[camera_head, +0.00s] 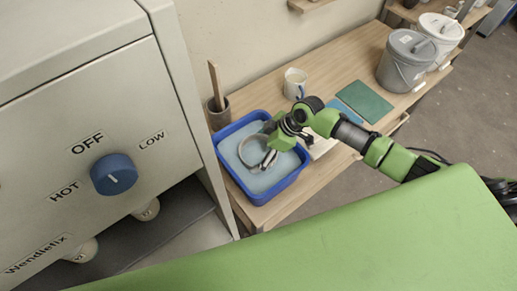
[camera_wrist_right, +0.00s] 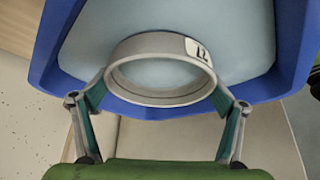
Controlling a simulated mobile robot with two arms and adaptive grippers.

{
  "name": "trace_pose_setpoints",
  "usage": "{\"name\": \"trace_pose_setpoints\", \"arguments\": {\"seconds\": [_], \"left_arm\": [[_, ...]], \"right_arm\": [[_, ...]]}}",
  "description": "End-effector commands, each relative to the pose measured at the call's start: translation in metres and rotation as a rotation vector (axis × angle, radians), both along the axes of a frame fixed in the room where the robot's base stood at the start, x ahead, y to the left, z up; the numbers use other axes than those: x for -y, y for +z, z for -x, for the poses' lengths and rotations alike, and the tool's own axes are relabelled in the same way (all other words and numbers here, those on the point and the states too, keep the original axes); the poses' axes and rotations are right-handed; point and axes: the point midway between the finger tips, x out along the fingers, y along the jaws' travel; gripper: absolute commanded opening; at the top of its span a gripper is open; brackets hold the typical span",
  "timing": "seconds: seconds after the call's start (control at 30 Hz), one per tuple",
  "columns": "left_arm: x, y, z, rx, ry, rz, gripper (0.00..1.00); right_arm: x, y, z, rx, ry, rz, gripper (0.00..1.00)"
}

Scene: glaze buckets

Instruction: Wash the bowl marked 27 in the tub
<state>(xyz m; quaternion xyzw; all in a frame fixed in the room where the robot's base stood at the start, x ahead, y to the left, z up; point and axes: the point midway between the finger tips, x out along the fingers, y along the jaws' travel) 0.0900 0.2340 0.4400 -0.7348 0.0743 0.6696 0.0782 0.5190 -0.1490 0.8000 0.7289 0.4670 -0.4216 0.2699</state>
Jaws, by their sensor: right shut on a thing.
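A pale grey bowl (camera_wrist_right: 118,50) shows in the wrist view with a white label on its side. The label is upside down and looks like 27. My right gripper (camera_wrist_right: 160,98) is shut on the bowl, one finger on each side of its rim. In the head view the bowl (camera_head: 242,150) is inside the blue tub (camera_head: 222,167), with my right gripper (camera_head: 271,152) at its right side. The tub holds pale blue-grey water (camera_head: 265,181). The same colour fills the bowl's inside, so the bowl looks partly dipped. My left gripper is not in view.
A grey machine with a blue knob (camera_head: 114,174) stands close at left. A white bucket (camera_head: 440,32) stands behind.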

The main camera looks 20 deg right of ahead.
Motion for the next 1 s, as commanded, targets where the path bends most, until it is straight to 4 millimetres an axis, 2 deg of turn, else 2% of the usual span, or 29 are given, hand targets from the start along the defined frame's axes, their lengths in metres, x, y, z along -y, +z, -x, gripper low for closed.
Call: {"name": "trace_pose_setpoints", "arguments": {"seconds": [0.23, 0.57, 1.0], "left_arm": [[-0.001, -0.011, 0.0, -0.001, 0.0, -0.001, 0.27], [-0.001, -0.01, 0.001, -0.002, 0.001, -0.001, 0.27], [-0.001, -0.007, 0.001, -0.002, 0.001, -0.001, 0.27]], "right_arm": [[-0.001, -0.013, 0.0, 0.002, 0.0, -0.001, 0.57], [-0.001, -0.012, -0.001, 0.002, 0.0, -0.001, 0.57], [-0.012, -0.013, -0.001, 0.002, 0.0, 0.0, 0.57]]}}
